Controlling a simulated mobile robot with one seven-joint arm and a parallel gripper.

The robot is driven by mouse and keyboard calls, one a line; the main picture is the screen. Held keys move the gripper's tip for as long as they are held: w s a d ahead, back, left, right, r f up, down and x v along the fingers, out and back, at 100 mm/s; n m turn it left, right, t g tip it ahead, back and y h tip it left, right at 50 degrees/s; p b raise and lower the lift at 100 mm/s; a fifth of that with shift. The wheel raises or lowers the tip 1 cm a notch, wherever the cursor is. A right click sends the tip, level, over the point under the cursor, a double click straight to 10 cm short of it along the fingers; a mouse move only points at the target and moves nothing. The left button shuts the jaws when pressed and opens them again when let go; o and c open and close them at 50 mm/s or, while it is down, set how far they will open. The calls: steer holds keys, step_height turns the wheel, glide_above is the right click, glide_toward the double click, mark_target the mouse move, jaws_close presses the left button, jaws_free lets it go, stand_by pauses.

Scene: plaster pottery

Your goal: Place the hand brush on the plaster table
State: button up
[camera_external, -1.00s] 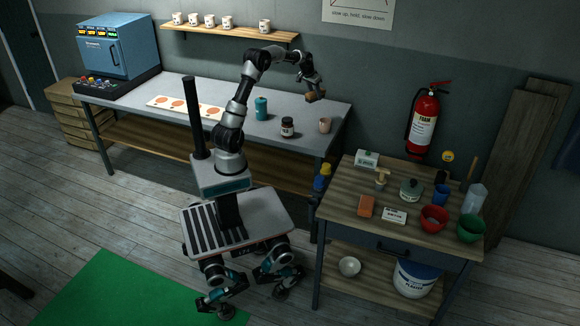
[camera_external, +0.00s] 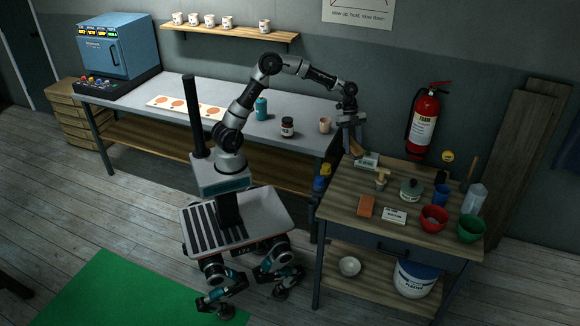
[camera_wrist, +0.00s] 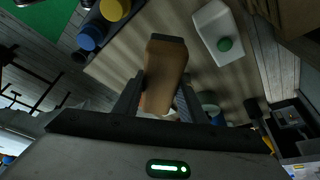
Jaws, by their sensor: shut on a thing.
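My gripper (camera_external: 355,143) is shut on the hand brush (camera_external: 360,150), at the back left corner of the wooden plaster table (camera_external: 345,205). In the wrist view the brush (camera_wrist: 165,72) is a brown wooden body with a dark end, gripped between the two fingers of my gripper (camera_wrist: 160,95). The brush appears to be above the table top (camera_wrist: 240,75). I cannot tell the exact gap. The lower part of the brush is partly hidden by the fingers.
A white and green container (camera_external: 367,160) stands close to the brush. An orange block (camera_external: 366,206), a label card (camera_external: 394,216), a lidded jar (camera_external: 411,190), and red (camera_external: 434,218) and green bowls (camera_external: 470,228) occupy the table.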

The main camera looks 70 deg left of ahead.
steer(key=s+d+r+m+g+y, duration=0.25)
steer(key=s+d+m, duration=0.65)
steer(key=s+d, duration=0.5)
steer(key=shift+g+h, duration=0.25)
steer(key=shift+h, duration=0.2)
steer(key=f, duration=0.5)
steer(key=f+b, duration=0.1)
steer(key=f, duration=0.9)
steer(key=shift+w+f, duration=0.4)
steer(key=shift+f+b, duration=0.15)
steer(key=shift+b, duration=0.15)
steer(key=o, duration=1.1)
